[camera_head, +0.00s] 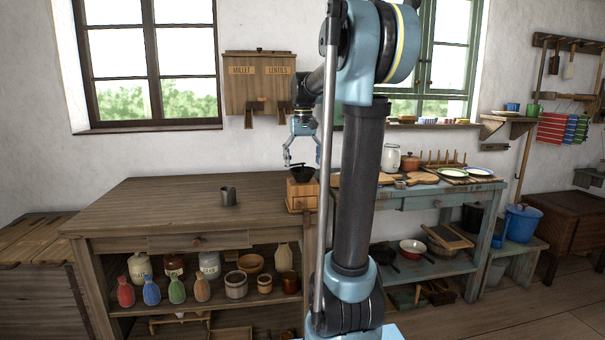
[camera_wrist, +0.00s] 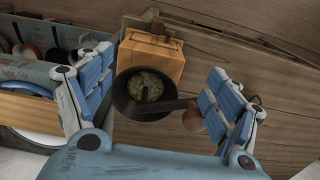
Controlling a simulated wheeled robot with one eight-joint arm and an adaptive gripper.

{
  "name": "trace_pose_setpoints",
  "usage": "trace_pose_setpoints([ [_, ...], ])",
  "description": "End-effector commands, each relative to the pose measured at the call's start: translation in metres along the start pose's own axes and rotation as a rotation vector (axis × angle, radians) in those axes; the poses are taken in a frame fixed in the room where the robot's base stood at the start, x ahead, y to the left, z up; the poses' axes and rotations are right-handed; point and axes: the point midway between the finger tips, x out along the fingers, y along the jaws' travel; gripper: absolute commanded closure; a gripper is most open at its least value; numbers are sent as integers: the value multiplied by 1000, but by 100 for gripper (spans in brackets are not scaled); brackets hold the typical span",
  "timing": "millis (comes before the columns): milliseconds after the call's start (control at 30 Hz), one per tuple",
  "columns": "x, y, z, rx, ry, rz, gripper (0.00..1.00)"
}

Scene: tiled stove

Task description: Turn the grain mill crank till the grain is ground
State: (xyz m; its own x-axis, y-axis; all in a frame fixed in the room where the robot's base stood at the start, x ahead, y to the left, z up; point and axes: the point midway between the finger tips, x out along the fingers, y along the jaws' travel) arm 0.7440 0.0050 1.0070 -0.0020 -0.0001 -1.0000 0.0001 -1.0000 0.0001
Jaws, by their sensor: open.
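The grain mill (camera_head: 302,197) is a small wooden box on the brown workbench, with a dark bowl-shaped hopper (camera_head: 303,173) on top. In the wrist view the mill's wooden body (camera_wrist: 152,60) lies beyond the hopper (camera_wrist: 124,98), which holds greenish grain (camera_wrist: 147,86). A dark crank arm (camera_wrist: 172,105) reaches right across the hopper toward a brown wooden knob (camera_wrist: 192,119) near my right finger. My gripper (camera_head: 302,147) is just above the mill, fingers apart. In the wrist view my gripper (camera_wrist: 160,70) is open with the hopper between its fingers; it does not visibly grip the crank.
A grey metal cup (camera_head: 228,196) stands on the workbench (camera_head: 150,205) left of the mill. A wooden millet and lentils dispenser (camera_head: 260,85) hangs on the wall behind. A blue-grey table (camera_head: 440,196) with dishes stands to the right. The bench's left part is clear.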

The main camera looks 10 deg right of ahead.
Motion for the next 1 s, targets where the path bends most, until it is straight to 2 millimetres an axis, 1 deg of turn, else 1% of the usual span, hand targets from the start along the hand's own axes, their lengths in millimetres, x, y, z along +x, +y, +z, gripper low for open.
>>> trace_pose_setpoints([
  [633, -52, 0, 0, 0, 0, 0, 17],
  [800, -60, 0, 0, 0, 0, 0, 17],
  [1000, -60, 0, 0, 0, 0, 0, 17],
])
